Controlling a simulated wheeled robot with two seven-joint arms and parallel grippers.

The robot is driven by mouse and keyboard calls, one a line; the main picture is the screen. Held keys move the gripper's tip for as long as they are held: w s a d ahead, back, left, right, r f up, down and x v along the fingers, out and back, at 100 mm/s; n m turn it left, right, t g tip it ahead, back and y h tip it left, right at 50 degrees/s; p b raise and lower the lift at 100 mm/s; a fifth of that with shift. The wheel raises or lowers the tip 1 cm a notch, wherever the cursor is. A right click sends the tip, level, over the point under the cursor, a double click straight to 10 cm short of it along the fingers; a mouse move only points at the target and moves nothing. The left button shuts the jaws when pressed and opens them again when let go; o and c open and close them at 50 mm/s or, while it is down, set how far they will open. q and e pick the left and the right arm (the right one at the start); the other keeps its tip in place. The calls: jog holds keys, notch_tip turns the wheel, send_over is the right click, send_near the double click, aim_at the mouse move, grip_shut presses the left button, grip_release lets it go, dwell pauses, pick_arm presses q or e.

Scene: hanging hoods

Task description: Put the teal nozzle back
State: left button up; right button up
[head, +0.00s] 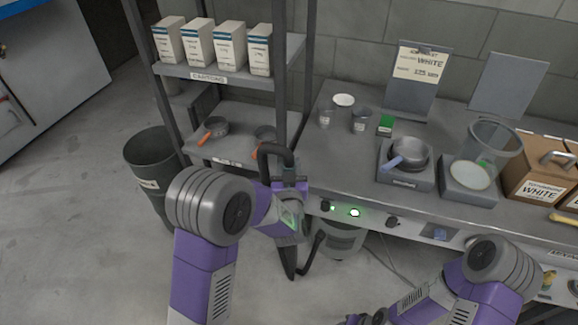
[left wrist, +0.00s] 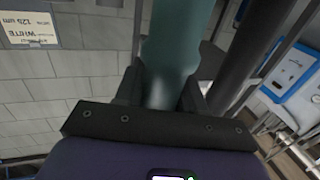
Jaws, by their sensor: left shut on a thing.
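A teal nozzle (left wrist: 172,45) shows as a tube in the left wrist view, between the fingers of my left gripper (left wrist: 160,98). The gripper is shut on it. In the head view my left gripper (head: 289,186) is in front of the shelf rack and the bench's left end. A black hose (head: 275,149) arches over it, and a dark tapered part hangs below. I cannot make out the teal colour clearly there. My right forearm shows at the bottom right; its gripper is out of the picture.
A grey drum-like unit (head: 341,238) stands under the bench (head: 335,170). A rack (head: 222,76) holds cartons and pans. A dark bin (head: 150,165) stands left of it. The bench carries cups, a pan on a scale (head: 405,178), a clear container and boxes.

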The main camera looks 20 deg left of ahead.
pick_arm(q)
jog(key=shift+f+b, duration=0.95)
jog(key=shift+f, duration=0.3)
jog(key=o, duration=1.3)
jog(key=shift+c, duration=0.2)
jog(key=p+v, duration=0.1)
jog(key=v, duration=0.6)
jog(key=shift+s, duration=0.3)
jog(key=shift+d+r, duration=0.1)
